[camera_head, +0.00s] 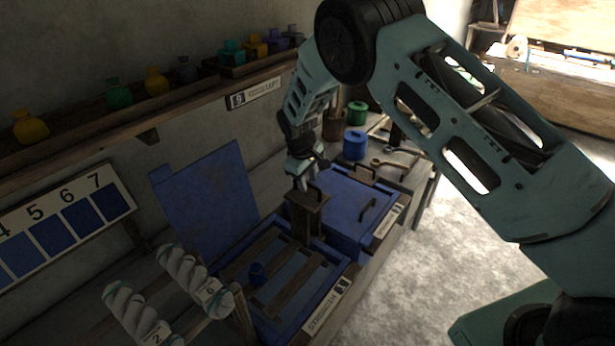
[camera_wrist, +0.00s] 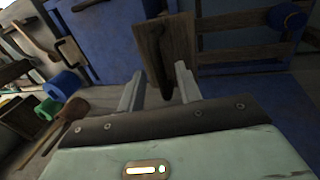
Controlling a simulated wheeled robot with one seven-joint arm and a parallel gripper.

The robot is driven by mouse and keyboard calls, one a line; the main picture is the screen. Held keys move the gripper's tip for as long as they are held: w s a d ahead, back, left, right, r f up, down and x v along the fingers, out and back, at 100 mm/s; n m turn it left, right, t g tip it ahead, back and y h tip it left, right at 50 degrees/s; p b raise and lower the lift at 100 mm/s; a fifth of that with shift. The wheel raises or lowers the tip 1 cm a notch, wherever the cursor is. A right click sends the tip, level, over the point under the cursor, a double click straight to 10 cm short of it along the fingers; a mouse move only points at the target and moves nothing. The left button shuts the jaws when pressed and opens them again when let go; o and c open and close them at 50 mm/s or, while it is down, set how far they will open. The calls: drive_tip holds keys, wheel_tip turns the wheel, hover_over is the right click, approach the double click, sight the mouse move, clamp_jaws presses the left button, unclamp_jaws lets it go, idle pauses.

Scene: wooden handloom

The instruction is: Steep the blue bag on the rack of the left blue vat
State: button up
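The left blue vat (camera_head: 330,308) stands open, its blue lid panel (camera_head: 208,203) raised behind it. A slatted wooden rack (camera_head: 275,292) lies across its top. The small blue bag (camera_head: 257,272) sits on the rack's slats, left of the middle; it also shows at the top right of the wrist view (camera_wrist: 287,16). A wooden block with a dark handle (camera_head: 306,217) stands upright at the rack's far right end. My gripper (camera_head: 304,184) is right above this block. In the wrist view its fingers (camera_wrist: 158,80) are apart, with the block's handle (camera_wrist: 166,65) between or just beyond them.
A closed blue vat (camera_head: 340,205) with handles stands to the right. Beyond it are a blue canister (camera_head: 355,145) and a green spool (camera_head: 357,113). Numbered yarn skeins (camera_head: 190,275) stick up at the left front. A wall shelf (camera_head: 180,105) holds several coloured bags and jars.

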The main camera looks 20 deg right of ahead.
clamp_jaws()
wheel_tip(320, 180, down, 18)
drive_tip(key=b, duration=1.3)
drive_tip(key=shift+s+f, duration=0.1)
drive_tip(key=shift+f, duration=0.1)
unclamp_jaws()
drive_tip(key=shift+f, duration=0.15)
drive_tip(key=shift+a+r, duration=0.15)
drive_tip(key=shift+r, duration=0.45)
wheel_tip(320, 180, up, 16)
drive_tip(key=b, duration=0.3)
hover_over(303, 201)
drive_tip(key=a, duration=0.1)
drive_tip(key=shift+s, duration=0.3)
